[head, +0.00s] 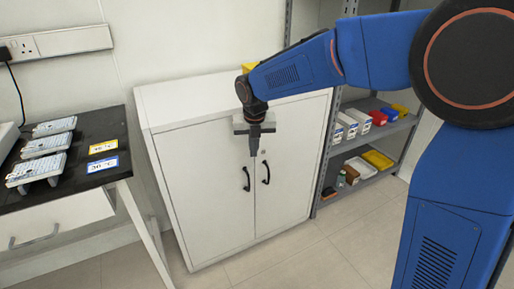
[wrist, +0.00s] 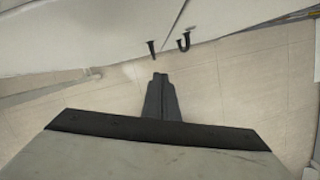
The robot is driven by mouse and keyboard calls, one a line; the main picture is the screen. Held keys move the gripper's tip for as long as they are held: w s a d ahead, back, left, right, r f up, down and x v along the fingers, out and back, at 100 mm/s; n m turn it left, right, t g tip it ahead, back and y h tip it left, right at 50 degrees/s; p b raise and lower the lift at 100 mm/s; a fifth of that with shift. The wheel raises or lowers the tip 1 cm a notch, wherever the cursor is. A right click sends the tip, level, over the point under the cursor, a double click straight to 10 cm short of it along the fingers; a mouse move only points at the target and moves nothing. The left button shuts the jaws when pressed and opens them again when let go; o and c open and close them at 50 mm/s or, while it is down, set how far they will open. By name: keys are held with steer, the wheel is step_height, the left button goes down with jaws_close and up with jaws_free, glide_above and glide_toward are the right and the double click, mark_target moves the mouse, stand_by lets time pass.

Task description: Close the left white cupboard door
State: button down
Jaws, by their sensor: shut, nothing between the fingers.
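The white cupboard (head: 170,100) stands against the wall in the head view. Its left door (head: 208,185) looks flush with the front, with no clear gap, though a slight opening is hard to rule out. The left door's black handle (head: 246,179) is beside the seam, and also shows in the wrist view (wrist: 152,49). The right door (head: 293,165) looks shut; its handle (head: 266,172) is close by. My gripper (head: 254,153) points down with its fingers together and empty, in front of the upper seam. In the wrist view its fingertips (wrist: 160,77) appear apart from the handles.
A dark-topped bench (head: 95,130) with several devices and a drawer stands left of the cupboard. Grey shelves (head: 370,133) with coloured bins stand right of it. The tiled floor (head: 285,262) before the cupboard is clear.

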steer(key=s+d+v, duration=0.1)
steer(key=v, duration=0.9)
steer(key=s+d+r+m, duration=0.2)
steer(key=s+d+m, duration=0.4)
steer(key=d+m, duration=0.4)
steer(key=s+d+f+m+t, duration=0.1)
steer(key=s+d+f+m, duration=0.3)
steer(key=s+d+m, duration=0.5)
steer(key=s+d+f+m+t, duration=0.1)
steer(key=s+d+f+m, duration=0.4)
steer(key=s+d+m, duration=0.5)
steer(key=s+m, duration=0.6)
steer(key=m, duration=0.2)
steer(key=shift+s+d, duration=0.1)
